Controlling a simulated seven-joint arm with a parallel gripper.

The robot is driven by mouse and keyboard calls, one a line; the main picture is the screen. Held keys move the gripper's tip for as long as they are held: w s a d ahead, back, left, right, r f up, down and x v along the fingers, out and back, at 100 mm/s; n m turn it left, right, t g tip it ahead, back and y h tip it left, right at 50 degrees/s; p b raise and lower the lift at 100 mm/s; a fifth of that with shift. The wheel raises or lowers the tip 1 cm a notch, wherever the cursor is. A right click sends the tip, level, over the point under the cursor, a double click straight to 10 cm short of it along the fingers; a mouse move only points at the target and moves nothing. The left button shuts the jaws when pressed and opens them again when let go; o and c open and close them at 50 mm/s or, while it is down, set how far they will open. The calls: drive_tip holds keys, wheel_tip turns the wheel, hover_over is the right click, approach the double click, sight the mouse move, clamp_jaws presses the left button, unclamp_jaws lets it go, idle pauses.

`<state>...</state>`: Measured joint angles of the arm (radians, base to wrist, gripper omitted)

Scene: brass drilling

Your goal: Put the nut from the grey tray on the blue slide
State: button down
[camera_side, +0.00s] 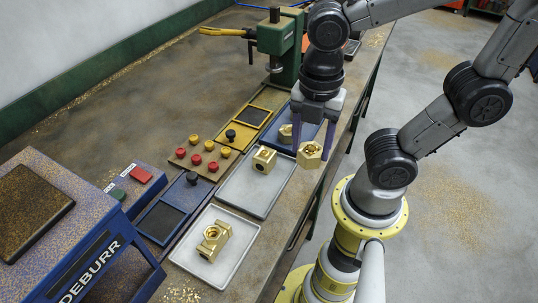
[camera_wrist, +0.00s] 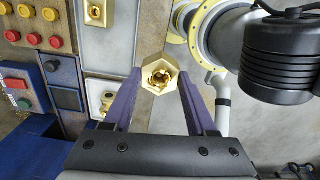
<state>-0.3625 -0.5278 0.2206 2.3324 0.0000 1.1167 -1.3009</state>
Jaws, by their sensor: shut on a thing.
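My gripper (camera_side: 315,140) has purple fingers and is shut on a brass hex nut (camera_side: 310,155). The nut also shows between the fingertips in the wrist view (camera_wrist: 159,74), with its bore facing the camera. It is held above the bench's right side, right of the grey tray (camera_side: 238,196). A brass block (camera_side: 264,160) stands in that tray. The blue slide (camera_side: 176,229) lies left of the trays, with a dark pad and black knob (camera_side: 192,178). In the wrist view the blue slide (camera_wrist: 66,88) is at left, well apart from the nut.
A blue tray (camera_side: 318,131) behind my gripper holds another brass part (camera_side: 286,133). A yellow slide (camera_side: 238,137), red and yellow buttons (camera_side: 196,160), a green press (camera_side: 276,40) and the DEBURR box (camera_side: 75,215) stand around.

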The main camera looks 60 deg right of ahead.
drive_tip(key=shift+s+r, duration=0.1)
drive_tip(key=shift+s, duration=0.05)
drive_tip(key=shift+r, duration=0.1)
drive_tip(key=w+a+r+m, duration=0.2)
drive_tip(key=w+a+r, duration=0.1)
drive_tip(key=w, duration=0.3)
drive_tip(key=n, duration=0.1)
hover_over(161, 221)
drive_tip(key=s, duration=0.1)
drive_tip(key=f, duration=1.1)
drive_tip(key=shift+d, duration=0.3)
drive_tip(key=shift+w+a+f, duration=0.25)
drive_tip(key=shift+w+f, duration=0.15)
drive_tip(key=shift+f, duration=0.25)
drive_tip(key=shift+w+f, duration=0.1)
drive_tip(key=shift+f, duration=1.5)
